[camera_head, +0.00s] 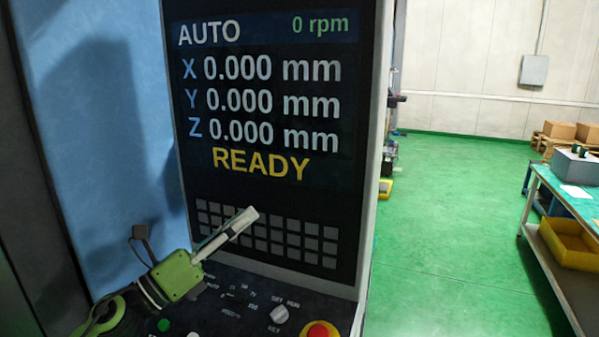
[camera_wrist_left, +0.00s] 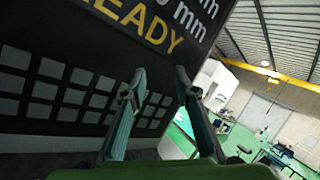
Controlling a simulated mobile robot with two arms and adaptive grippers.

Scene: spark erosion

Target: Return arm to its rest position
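My left arm comes in from the lower left in the head view, with a green wrist body. My left gripper (camera_head: 248,215) is in front of the keypad and above the knobs of the control panel. Its two fingers overlap from this side. In the left wrist view the gripper (camera_wrist_left: 161,75) has its fingers apart, with nothing between them; it is open and empty. I cannot tell how far the fingertips are from the panel. My right gripper is in neither view.
The machine's screen (camera_head: 262,90) reads AUTO and READY above a grey keypad (camera_head: 268,232). Below are a light knob (camera_head: 279,314) and a red emergency stop (camera_head: 319,330). Green floor (camera_head: 440,230) lies open to the right. A table with a yellow bin (camera_head: 570,245) stands at far right.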

